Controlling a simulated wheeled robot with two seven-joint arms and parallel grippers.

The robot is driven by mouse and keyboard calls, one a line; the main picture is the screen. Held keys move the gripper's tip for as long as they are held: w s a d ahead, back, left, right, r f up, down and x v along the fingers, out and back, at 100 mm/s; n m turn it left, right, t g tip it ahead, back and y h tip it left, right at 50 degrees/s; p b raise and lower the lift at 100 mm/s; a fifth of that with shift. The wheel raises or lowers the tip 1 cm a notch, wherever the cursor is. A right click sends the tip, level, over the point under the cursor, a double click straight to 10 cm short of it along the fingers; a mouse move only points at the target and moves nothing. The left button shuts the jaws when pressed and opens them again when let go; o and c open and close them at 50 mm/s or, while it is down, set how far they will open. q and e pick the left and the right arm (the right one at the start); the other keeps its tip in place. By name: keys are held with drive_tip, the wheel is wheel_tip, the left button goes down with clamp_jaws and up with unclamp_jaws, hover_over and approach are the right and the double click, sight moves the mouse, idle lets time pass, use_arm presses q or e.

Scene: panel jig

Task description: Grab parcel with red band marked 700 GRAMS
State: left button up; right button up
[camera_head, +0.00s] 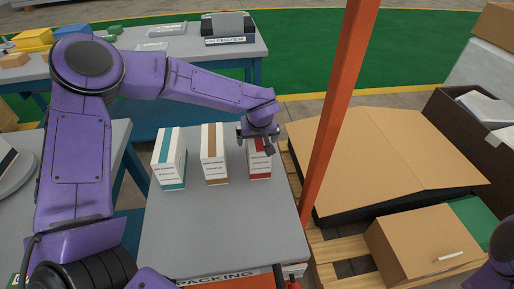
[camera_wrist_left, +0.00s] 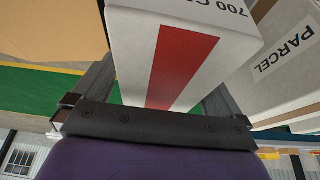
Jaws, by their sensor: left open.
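The white parcel with the red band (camera_head: 259,168) stands upright at the right of a row of three on the grey packing table (camera_head: 225,235). In the left wrist view the red-band parcel (camera_wrist_left: 205,45) shows "700 G", with the rest of the marking cut off. My left gripper (camera_head: 259,146) is over its top, and hides part of it. In the left wrist view the open jaws (camera_wrist_left: 160,95) have a finger on either side of the parcel. I cannot tell whether they touch it. My right gripper is not in view.
A brown-band parcel (camera_head: 214,165) stands close to the left, and a teal-band parcel (camera_head: 169,165) beyond it. An orange post (camera_head: 340,100) rises right of the table. Large cardboard boxes (camera_head: 385,160) lie beyond it. The table front is clear.

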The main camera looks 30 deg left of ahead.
use_arm(q)
drive_tip(key=shift+f, duration=0.1)
idle(0.3)
drive_tip(key=shift+c, duration=0.3)
drive_tip(key=c, duration=1.6)
